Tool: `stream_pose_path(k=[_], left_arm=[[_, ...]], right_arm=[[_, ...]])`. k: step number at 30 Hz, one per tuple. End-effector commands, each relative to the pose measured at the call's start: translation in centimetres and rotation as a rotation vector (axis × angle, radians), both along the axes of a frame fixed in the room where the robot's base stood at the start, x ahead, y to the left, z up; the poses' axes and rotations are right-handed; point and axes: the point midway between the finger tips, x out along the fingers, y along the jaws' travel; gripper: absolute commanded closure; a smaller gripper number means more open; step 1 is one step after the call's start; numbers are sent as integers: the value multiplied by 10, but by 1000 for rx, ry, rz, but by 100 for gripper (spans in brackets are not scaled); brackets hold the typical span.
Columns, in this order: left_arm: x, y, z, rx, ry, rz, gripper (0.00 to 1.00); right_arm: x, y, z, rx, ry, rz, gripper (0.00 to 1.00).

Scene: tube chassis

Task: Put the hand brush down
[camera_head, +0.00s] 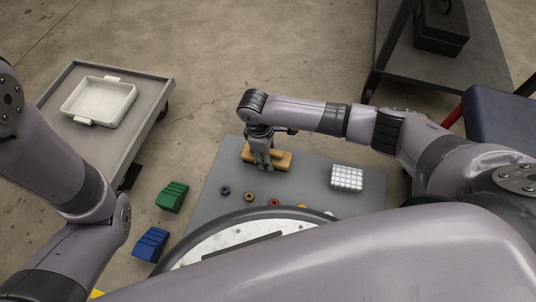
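The hand brush (284,159) shows as a tan, wooden, bar-shaped piece over the far left part of the grey tabletop (310,175). My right gripper (263,165) points down over its middle, with its dark fingers closed about it. The fingers and wrist hide the brush's middle part. I cannot tell whether the brush touches the tabletop or hangs just above it. No bristles can be made out. My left arm comes in from the left, and its gripper is out of view.
Small coloured nuts (249,196) lie nearer on the tabletop, and a white gridded block (347,178) sits to the right. Green (172,196) and blue (151,243) wedges stand on the floor. A cart (150,105) at left holds a white tray (98,122).

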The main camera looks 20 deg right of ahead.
Motion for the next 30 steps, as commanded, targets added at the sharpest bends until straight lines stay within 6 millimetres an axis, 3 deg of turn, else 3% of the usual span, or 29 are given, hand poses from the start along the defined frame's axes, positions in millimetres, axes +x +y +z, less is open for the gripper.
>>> stream_pose_path(k=[9,10,18,30], left_arm=[[3,-1,4,1,6,1,60],[4,-1,3,2,7,1,60],[4,-1,3,2,7,0,60],[2,-1,1,1,4,1,60]], right_arm=[[0,0,-2,1,-1,-1,76],[1,0,-2,2,-1,-1,52],[0,0,-2,1,-1,-1,34],[1,0,1,0,-1,0,34]])
